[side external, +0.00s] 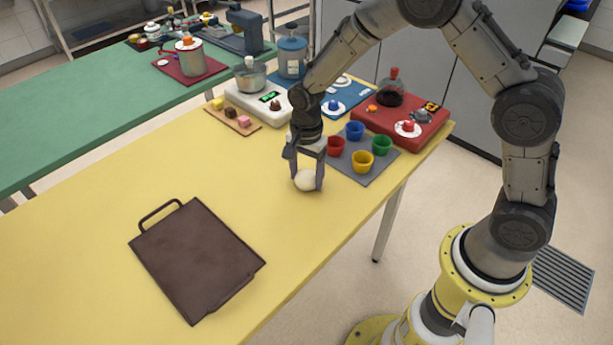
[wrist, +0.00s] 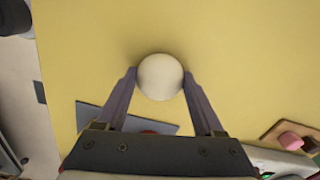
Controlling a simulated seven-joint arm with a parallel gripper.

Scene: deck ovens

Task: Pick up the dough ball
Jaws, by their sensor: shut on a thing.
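The dough ball (side external: 306,180) is a smooth, cream-white ball at the yellow table, between the brown tray and the coloured cups. My gripper (side external: 307,184) points down and is shut on it, one finger on each side. In the wrist view the dough ball (wrist: 160,76) sits between the fingertips of my gripper (wrist: 160,84), its far side sticking out past them. A shadow lies close around it on the table. I cannot tell whether it touches the table.
A dark brown tray (side external: 198,262) with a handle lies at the front left. Red, blue, green and yellow cups (side external: 362,162) stand on a grey mat just right of my gripper. The yellow table between ball and tray is clear.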

